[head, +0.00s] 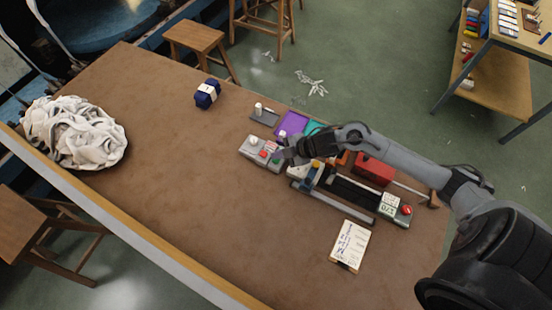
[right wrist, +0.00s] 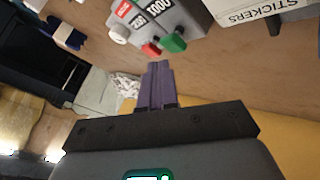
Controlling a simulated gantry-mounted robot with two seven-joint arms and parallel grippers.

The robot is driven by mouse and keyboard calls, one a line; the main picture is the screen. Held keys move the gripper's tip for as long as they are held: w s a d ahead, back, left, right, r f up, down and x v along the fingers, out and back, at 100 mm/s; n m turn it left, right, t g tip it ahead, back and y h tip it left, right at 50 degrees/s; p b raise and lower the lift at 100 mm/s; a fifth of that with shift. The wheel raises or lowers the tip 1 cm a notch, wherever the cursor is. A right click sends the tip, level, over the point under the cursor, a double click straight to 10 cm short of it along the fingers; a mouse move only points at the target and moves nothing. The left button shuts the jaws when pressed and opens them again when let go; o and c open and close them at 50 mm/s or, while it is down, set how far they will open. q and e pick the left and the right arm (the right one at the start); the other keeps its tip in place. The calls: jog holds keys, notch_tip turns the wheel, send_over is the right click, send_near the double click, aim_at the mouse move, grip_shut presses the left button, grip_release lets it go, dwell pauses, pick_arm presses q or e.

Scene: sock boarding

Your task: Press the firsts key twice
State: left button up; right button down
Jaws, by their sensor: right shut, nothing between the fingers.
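A grey key box (head: 245,148) lies on the brown table, with a white key (head: 253,140), a red key (head: 264,153) and a green key at the right end. In the right wrist view it shows at the top, with white (right wrist: 119,34), red (right wrist: 151,49) and green (right wrist: 173,42) keys. Its small labels are upside down; I cannot tell which key is the firsts key. My right gripper (head: 284,154) is at the box's right end, close to the green key; its fingers (right wrist: 157,82) are together and empty. Contact cannot be judged. My left gripper is out of view.
A written card (head: 350,245) lies in front. A white cloth heap (head: 75,133) and dark blue bundle (head: 207,94) are left; table between is clear.

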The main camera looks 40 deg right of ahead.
jog(key=shift+f, duration=0.15)
jog(key=shift+f, duration=0.3)
jog(key=shift+f, duration=0.1)
dwell(0.5)
jog(key=shift+f+b, duration=0.4)
jog(key=shift+f, duration=0.15)
dwell(0.3)
jog(key=shift+r, duration=0.1)
dwell(0.3)
jog(key=shift+r+p, duration=0.95)
jog(key=shift+p, duration=0.2)
jog(key=shift+r, duration=0.1)
